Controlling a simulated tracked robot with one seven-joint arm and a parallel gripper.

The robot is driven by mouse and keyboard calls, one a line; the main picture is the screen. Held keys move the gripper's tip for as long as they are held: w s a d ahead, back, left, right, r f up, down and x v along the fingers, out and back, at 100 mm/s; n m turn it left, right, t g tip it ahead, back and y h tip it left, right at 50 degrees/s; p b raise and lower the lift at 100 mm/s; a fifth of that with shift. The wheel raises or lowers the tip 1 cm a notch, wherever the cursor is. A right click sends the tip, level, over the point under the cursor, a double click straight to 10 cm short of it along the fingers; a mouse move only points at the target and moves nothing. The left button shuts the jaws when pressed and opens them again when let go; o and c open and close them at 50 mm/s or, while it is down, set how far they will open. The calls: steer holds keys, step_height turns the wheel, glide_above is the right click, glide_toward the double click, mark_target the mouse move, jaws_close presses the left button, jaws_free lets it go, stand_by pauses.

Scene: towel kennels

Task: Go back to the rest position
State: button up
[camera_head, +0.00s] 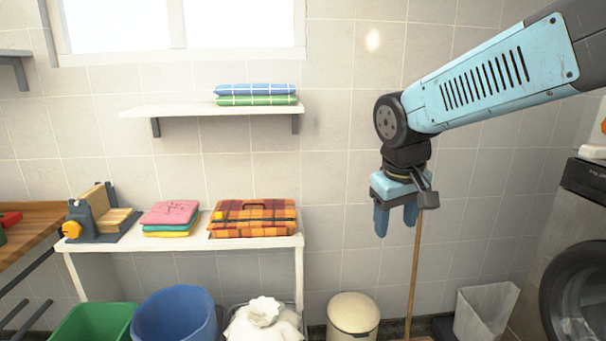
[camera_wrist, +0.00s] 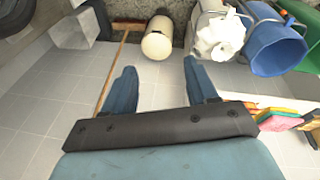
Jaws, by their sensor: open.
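My gripper (camera_head: 396,222) hangs with its fingers pointing down, right of the white table and in front of the tiled wall. In the wrist view my gripper (camera_wrist: 160,80) has its two blue fingers spread apart, with only bare floor between them. It is open and empty and touches nothing that I can see. My blue arm reaches in from the upper right of the head view.
A shelf (camera_head: 180,111) bears more towels (camera_head: 256,95). Bins, including a cream one (camera_head: 352,315), a broom handle (camera_head: 415,270) and a washer (camera_head: 575,270) stand below.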

steer(key=s+d+r+m+t+y, duration=0.1)
steer(key=s+d+r+m+t, duration=0.1)
steer(key=s+d, duration=0.4)
steer(key=s+m+t, duration=0.1)
steer(key=s, duration=0.2)
steer(key=shift+s+r+m, duration=0.3)
steer(key=shift+s+r, duration=0.05)
steer(key=shift+s, duration=0.05)
